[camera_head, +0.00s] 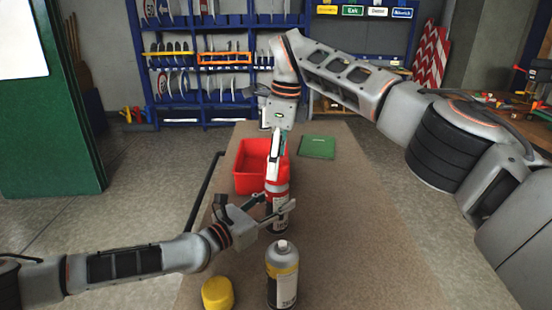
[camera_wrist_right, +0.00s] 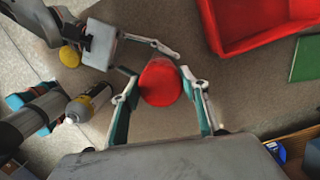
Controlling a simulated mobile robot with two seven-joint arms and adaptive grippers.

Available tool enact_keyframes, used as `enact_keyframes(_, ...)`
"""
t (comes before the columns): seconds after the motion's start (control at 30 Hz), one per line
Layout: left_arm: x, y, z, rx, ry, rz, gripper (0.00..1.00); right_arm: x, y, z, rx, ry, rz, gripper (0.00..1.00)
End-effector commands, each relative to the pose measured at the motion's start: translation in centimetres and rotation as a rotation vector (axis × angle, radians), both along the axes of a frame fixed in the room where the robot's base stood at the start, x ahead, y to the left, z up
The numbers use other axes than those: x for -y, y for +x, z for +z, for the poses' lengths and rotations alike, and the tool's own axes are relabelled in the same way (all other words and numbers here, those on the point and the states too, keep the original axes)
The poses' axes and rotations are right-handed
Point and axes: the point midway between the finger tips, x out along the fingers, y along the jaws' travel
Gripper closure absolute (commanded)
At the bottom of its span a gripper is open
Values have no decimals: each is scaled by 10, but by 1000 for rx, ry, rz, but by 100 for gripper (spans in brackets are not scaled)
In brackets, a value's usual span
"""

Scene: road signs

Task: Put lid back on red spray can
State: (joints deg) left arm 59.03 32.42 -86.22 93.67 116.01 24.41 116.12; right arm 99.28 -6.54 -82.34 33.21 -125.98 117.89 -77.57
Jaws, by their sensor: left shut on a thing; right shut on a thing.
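The red spray can (camera_head: 278,207) stands upright on the table, with a dark-and-white label below a red upper part. My left gripper (camera_head: 284,213) is shut around its body from the left. My right gripper (camera_head: 275,170) points down from above, its fingers on either side of the red lid (camera_wrist_right: 160,84) at the top of the can. In the right wrist view, my right gripper (camera_wrist_right: 158,76) is shut on this lid. The lid lines up with the can, but the seam between them is hidden, so I cannot tell whether it is fully seated.
A grey spray can with a yellow band (camera_head: 282,270) stands in front, with a yellow lid (camera_head: 217,293) to its left. A red bin (camera_head: 245,183) lies behind the red can. A green book (camera_head: 317,147) is at the back. The table's (camera_head: 350,230) right side is clear.

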Motion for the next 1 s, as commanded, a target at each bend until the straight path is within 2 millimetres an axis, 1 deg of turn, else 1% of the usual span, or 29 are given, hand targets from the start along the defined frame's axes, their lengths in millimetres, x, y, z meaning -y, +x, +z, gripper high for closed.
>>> enact_keyframes(0.17, 0, 0, 0, -1, -1, 0, 95, 0, 0, -8, -1, 1, 0, 64)
enact_keyframes(0.67, 0, 0, 0, -1, 0, 0, 95, 0, 0, -8, -1, 1, 0, 64)
enact_keyframes(1.0, 0, 0, 0, -1, 0, 0, 95, 0, 0, -13, -2, 0, -1, 64)
